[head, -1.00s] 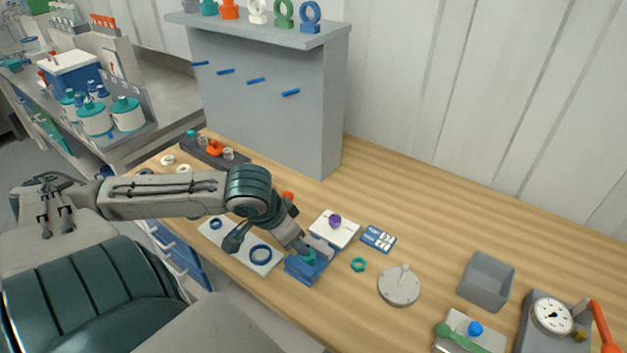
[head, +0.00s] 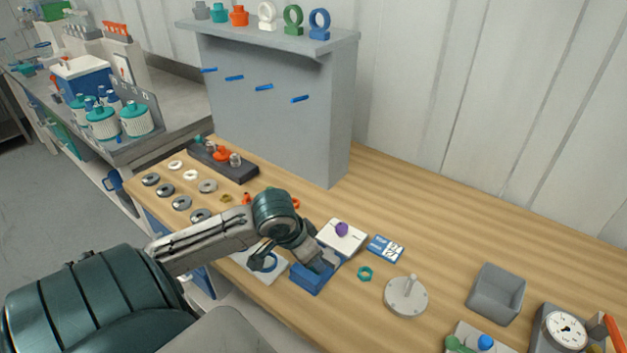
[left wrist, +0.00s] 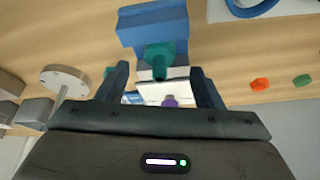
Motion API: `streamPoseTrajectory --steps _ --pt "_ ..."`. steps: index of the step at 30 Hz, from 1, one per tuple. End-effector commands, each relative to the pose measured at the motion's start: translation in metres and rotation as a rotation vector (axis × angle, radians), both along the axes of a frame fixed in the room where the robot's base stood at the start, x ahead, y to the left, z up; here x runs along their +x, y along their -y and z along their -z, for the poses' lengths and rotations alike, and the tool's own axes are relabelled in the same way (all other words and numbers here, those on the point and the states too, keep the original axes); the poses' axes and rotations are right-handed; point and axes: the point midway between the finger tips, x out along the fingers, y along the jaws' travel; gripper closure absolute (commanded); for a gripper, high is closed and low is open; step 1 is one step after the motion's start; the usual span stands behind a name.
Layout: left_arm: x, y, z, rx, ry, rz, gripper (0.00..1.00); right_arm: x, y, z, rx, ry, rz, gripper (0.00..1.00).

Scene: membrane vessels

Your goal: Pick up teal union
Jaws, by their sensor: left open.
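The teal union (left wrist: 158,62) sits in a blue holder (left wrist: 152,30) in the left wrist view. My left gripper (left wrist: 160,72) is open, with one finger on each side of the union in that view; I see no contact. In the head view my left gripper (head: 322,264) is over the blue holder (head: 312,281) near the table's front edge. It hides most or all of the union there. My right gripper is not in view.
A white block with a purple knob (head: 341,229) stands right behind the holder. A blue card (head: 386,248), a teal ring (head: 365,272) and a grey disc with a post (head: 406,297) lie to the right. A white plate with a blue ring (head: 266,263) is left.

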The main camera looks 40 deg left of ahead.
Motion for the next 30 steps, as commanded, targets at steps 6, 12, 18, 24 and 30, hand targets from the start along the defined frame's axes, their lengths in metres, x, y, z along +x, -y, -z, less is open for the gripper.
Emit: streamPoseTrajectory --steps 6,12,18,24,30 --pt "0.012 0.003 0.019 -0.005 -0.001 -0.003 0.39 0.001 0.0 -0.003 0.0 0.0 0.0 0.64" --pt "0.017 0.003 0.031 0.0 0.0 -0.001 0.39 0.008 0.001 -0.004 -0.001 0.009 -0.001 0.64" --pt "0.017 0.003 0.032 0.001 0.0 0.0 0.39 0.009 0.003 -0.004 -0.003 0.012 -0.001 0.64" --pt "0.017 0.003 0.032 0.001 0.0 0.0 0.69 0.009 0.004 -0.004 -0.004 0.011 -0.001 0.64" --pt "0.017 0.003 0.032 0.001 0.0 0.0 0.89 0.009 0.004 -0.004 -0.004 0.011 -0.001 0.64"
